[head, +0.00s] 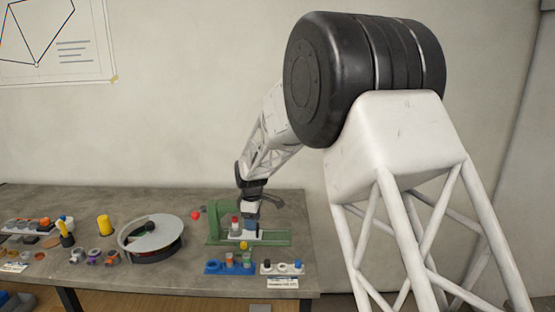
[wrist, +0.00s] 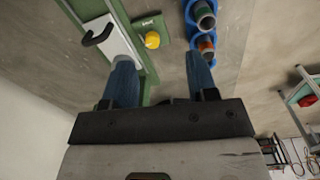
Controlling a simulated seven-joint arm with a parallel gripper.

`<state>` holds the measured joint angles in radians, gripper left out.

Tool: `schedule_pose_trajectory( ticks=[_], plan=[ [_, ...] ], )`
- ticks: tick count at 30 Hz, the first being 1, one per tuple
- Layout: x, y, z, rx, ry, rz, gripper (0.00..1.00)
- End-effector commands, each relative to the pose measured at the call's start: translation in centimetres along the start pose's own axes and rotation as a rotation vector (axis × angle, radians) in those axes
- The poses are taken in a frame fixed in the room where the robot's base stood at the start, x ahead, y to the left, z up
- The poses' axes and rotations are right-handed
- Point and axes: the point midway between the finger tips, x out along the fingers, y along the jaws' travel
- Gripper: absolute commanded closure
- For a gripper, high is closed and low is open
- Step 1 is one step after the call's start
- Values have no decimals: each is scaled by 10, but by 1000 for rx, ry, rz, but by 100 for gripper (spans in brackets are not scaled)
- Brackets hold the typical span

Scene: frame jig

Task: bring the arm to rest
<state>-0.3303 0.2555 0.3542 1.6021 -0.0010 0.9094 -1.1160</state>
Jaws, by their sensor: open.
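My gripper (wrist: 160,85) is open, its two blue fingers apart with nothing between them in the wrist view. In the head view my gripper (head: 250,222) hangs fingers down over the green frame jig (head: 276,238) on the table. The jig holds a white plate (wrist: 115,38) with a dark hook-shaped handle, seen in the wrist view. Whether the fingers touch anything is too small to tell.
A blue holder (head: 215,268) with several round parts and a white holder (head: 283,268) stand in front of the jig. A round grey-topped drum (head: 150,233), a yellow cylinder (head: 104,225) and small parts stand left. The table's (head: 200,288) right edge is close to the jig.

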Motion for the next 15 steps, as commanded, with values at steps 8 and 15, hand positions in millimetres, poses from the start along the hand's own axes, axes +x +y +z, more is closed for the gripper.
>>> schedule_pose_trajectory(
  ticks=[8, 15],
  plan=[
    [-59, -41, 58, 182, 12, 26, 47],
    [-100, -83, 106, 342, 24, 46, 47]
  ],
)
